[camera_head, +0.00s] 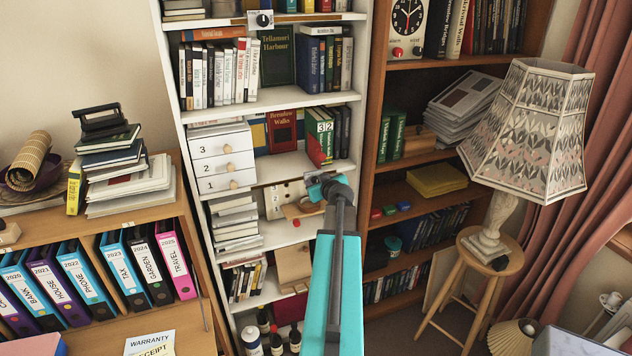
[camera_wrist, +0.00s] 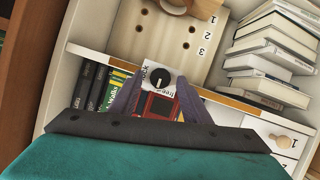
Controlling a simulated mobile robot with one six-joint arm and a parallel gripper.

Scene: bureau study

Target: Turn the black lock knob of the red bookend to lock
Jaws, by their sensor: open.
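The black lock knob (camera_wrist: 160,78) sits on a small white plate (camera_wrist: 150,68) at the shelf edge in the wrist view. The plate carries "lock" at its left and "free" at its lower right; I cannot tell which word the knob's mark meets. A red piece behind the plate, likely the red bookend (camera_wrist: 158,106), shows partly between my fingers. In the head view the red bookend (camera_head: 315,150) leans by green volumes. My gripper (camera_wrist: 157,95) is open, its fingers either side of the plate's lower part in the picture. In the head view my gripper (camera_head: 316,187) hides this knob.
Green and dark books (camera_wrist: 97,88) stand close left of the fingers. A pegboard (camera_wrist: 175,35) numbered 1 to 3 lies beyond the shelf edge. Stacked books (camera_wrist: 272,55) and a knobbed drawer unit (camera_head: 222,160) are nearby. Another black knob (camera_head: 264,19) is on a higher shelf.

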